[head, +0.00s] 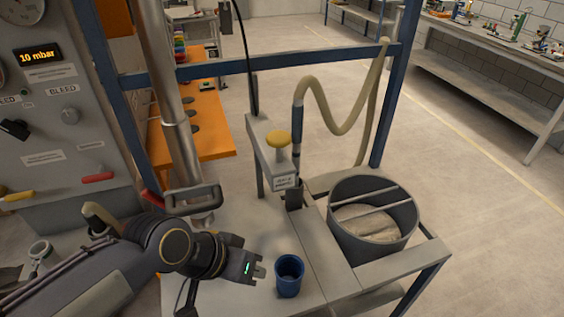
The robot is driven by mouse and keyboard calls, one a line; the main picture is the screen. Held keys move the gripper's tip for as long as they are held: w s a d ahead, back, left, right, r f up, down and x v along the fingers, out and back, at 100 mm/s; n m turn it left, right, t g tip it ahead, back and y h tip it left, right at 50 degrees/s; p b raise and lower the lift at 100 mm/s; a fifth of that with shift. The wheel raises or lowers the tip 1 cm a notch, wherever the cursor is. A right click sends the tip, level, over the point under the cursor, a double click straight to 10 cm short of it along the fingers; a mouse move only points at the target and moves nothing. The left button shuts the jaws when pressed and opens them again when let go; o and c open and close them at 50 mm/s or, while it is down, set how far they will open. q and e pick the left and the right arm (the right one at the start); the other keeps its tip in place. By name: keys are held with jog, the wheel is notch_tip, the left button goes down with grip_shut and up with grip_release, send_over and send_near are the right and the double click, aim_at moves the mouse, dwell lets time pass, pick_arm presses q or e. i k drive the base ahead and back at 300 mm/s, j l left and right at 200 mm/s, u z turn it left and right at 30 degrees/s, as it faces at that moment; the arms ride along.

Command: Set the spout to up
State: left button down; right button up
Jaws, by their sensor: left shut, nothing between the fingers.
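My left gripper (258,271) is shut and empty, low over the grey bench, with its fingertips just left of a blue cup (289,277). A beige hose (340,129) runs to a dark upright tube (297,125) beside this block. A dark piece (294,196) hangs below the block's end; it may be the spout, but I cannot tell for certain. My right gripper is not in view.
A grey round drum (411,229) with crossbars and sandy content sits right of the cup. Blue frame posts (396,83) surround the bench. A control panel (60,130) reading 10 mbar stands at left. Clear floor (480,170) lies to the right.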

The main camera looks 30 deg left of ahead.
aim_at(192, 188)
jog(key=u, duration=1.25)
